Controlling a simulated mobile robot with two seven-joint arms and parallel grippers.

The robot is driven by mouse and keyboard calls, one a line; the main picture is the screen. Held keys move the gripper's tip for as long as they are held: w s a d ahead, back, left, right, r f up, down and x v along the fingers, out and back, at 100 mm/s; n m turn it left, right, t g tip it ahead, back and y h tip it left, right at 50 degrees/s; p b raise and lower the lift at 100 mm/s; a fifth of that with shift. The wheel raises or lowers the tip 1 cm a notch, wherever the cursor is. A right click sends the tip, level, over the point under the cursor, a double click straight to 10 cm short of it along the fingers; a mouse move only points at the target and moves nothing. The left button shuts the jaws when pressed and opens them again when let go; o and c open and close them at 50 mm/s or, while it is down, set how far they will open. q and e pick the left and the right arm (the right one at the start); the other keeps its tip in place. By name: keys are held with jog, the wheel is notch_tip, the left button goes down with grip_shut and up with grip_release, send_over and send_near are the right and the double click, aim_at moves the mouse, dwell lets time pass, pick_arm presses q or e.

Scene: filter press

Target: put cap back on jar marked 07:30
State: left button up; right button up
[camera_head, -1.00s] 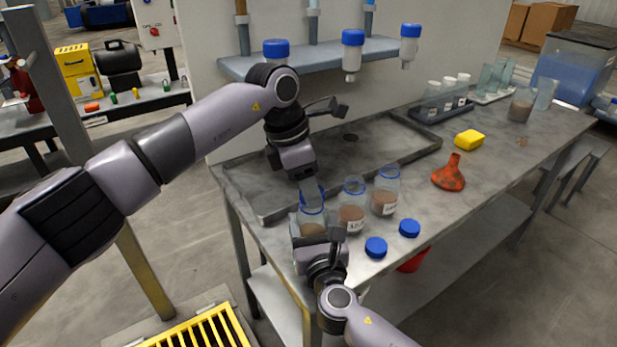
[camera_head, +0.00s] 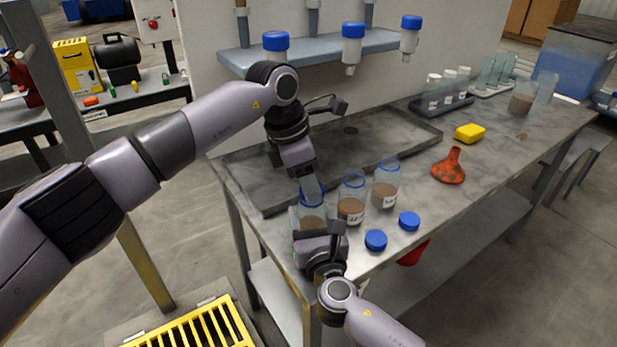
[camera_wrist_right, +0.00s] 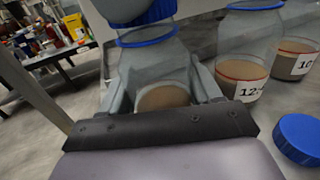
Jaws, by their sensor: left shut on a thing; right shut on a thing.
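The leftmost jar (camera_head: 312,223) stands at the near left end of the bench, clear, with a brown layer inside; no label on it shows. My right gripper (camera_head: 318,235) is shut on this jar, and the right wrist view shows the jar (camera_wrist_right: 160,70) between its fingers. My left gripper (camera_head: 311,190) is shut on a blue cap (camera_wrist_right: 150,13), directly above the jar mouth. I cannot tell whether cap and rim touch. In the head view the cap is mostly hidden.
Two open jars stand to the right, a middle jar (camera_head: 352,206) and a right jar (camera_head: 385,190). Two loose blue caps (camera_head: 376,240) (camera_head: 409,221) lie in front of them. A shallow tray (camera_head: 415,150) lies behind, and an orange funnel (camera_head: 449,168) is farther right.

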pick_arm(q)
jog(key=shift+f, duration=0.15)
jog(key=shift+w+m, duration=0.1)
jog(key=shift+m, duration=0.8)
jog(key=m, duration=0.2)
jog(key=m+g, duration=0.1)
jog(key=m, duration=0.1)
jog(key=shift+w+m+g, duration=0.1)
jog(key=shift+m+g, duration=0.2)
jog(key=o, duration=1)
jog(key=shift+r, duration=2.3)
